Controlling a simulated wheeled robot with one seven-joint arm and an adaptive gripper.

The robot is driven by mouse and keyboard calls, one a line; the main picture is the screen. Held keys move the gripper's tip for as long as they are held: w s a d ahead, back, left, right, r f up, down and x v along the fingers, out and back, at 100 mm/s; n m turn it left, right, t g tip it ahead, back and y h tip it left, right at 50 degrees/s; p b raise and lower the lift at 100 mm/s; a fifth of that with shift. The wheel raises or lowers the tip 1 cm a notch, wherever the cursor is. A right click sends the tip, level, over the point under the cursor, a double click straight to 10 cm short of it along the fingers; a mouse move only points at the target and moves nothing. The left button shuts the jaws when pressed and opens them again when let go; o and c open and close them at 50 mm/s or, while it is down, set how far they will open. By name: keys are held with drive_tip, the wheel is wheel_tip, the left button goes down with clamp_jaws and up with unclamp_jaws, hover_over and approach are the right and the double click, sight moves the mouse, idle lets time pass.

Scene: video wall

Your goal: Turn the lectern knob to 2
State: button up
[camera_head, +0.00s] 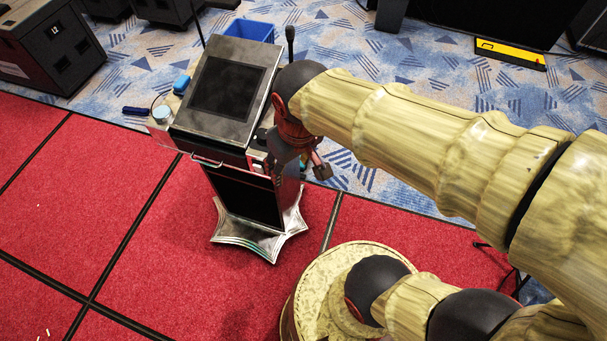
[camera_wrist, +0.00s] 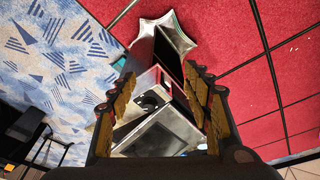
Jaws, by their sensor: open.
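The lectern (camera_head: 225,92) stands upright on a star-shaped metal foot, with a dark screen in its sloped top. In the wrist view the lectern (camera_wrist: 163,138) shows upside down between my fingers. A dark round knob (camera_wrist: 150,101) sits on a pale panel of it there. Its marks are too small to read, so its setting cannot be told. My gripper (camera_head: 297,162) is at the right side of the lectern and hides part of that side. In the wrist view my gripper (camera_wrist: 158,80) has its fingers spread to both sides of the knob, with nothing between them seen to be gripped.
A side shelf (camera_head: 160,130) on the lectern's left holds a blue item (camera_head: 181,85) and a small round tub (camera_head: 161,113). A thin microphone (camera_head: 290,42) rises at the back right. A blue bin (camera_head: 250,30) stands behind. Red carpet (camera_head: 150,230) in front is clear.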

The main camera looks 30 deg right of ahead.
drive_tip(key=shift+s+d+r+m+t+b, duration=0.15)
drive_tip(key=shift+s+d+m+t+b, duration=0.15)
drive_tip(key=shift+s+t+b, duration=0.4)
drive_tip(key=shift+s+d+r+m+t+b, duration=0.2)
drive_tip(key=shift+s+d+t+b, duration=0.2)
drive_tip(key=shift+s+b, duration=0.55)
drive_tip(key=shift+s+d+t+b, duration=0.2)
drive_tip(key=shift+d+t+b, duration=0.25)
drive_tip(key=shift+b, duration=0.5)
drive_tip(key=shift+c, duration=0.5)
